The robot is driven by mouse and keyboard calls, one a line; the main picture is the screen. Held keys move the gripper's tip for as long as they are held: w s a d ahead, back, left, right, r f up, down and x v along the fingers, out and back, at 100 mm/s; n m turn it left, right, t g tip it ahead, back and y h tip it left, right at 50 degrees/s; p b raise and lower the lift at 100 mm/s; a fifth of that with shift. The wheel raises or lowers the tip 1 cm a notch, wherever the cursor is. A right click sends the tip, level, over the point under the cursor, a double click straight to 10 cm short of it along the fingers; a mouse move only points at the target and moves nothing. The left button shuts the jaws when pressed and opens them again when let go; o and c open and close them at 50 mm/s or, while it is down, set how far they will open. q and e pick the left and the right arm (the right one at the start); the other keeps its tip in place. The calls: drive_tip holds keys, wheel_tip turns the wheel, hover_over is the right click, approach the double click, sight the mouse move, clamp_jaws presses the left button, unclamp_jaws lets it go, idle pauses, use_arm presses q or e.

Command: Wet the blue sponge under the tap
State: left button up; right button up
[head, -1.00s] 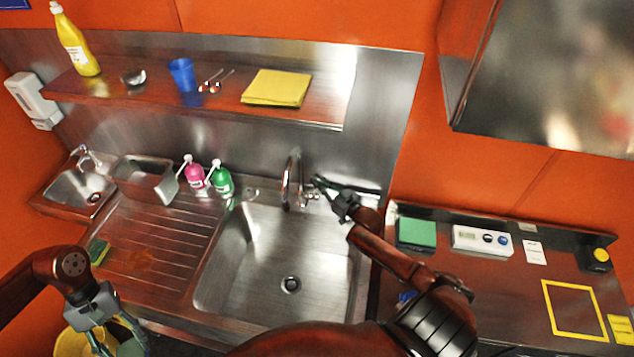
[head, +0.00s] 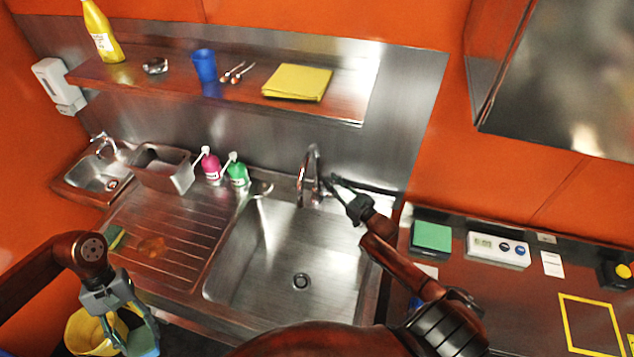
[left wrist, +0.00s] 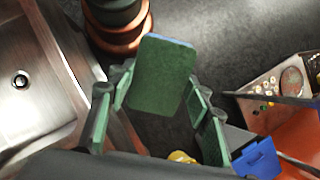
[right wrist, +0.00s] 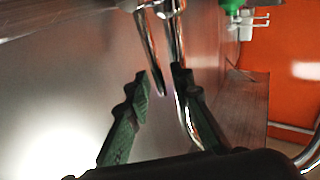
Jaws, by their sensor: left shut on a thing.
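The blue sponge (left wrist: 163,76) is between my left gripper's fingers. In the left wrist view its dark green face shows, with a thin blue edge at the top. In the head view it is a small blue-green patch (head: 143,343) low at the left. My left gripper (head: 135,340) is shut on it, in front of the counter edge and away from the sink. The tap (head: 311,172) stands at the back of the sink (head: 270,265). My right gripper (head: 328,183) is open beside the tap. In the right wrist view the tap's spout (right wrist: 182,115) shows between and beyond its fingers. No water stream shows.
A green and yellow sponge (head: 118,238) lies on the drainboard (head: 180,235). Pink (head: 211,166) and green (head: 237,174) bottles and a metal bin (head: 163,170) stand behind it. A yellow bucket (head: 88,332) is below left. The sink basin is empty.

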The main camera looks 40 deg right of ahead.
drive_tip(key=shift+o, duration=0.3)
drive_tip(key=s+d, duration=0.1)
drive_tip(key=s, duration=1)
drive_tip(key=shift+s+f, duration=0.4)
